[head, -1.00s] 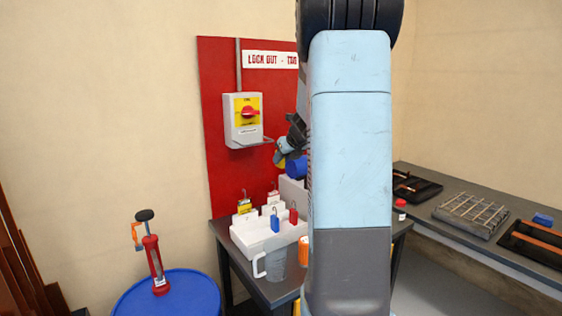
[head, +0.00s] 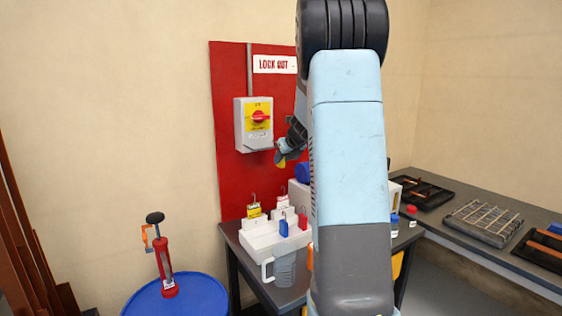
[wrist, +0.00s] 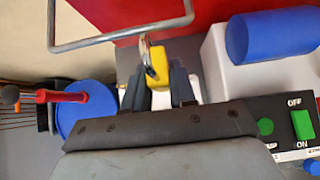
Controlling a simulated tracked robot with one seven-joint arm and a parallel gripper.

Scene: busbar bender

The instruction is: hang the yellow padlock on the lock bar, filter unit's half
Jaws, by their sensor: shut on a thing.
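The yellow padlock (wrist: 157,66) is held between the two fingers of my gripper (wrist: 157,88) in the wrist view, its metal shackle pointing up. In the head view my gripper (head: 286,156) and a sliver of the yellow padlock (head: 281,163) show just right of and below the lock bar (head: 262,150). The lock bar is a bent metal rod under the grey switch box. In the wrist view the lock bar (wrist: 110,38) crosses just above the shackle top. I cannot tell whether they touch. My arm hides part of the head view.
The switch box (head: 254,124) with a red knob is on the red board (head: 228,150). Below, a white tray (head: 262,241) holds several padlocks and tags, beside a clear jug (head: 286,268). A blue cylinder (wrist: 272,36) lies right of my gripper. A blue drum (head: 190,296) stands left.

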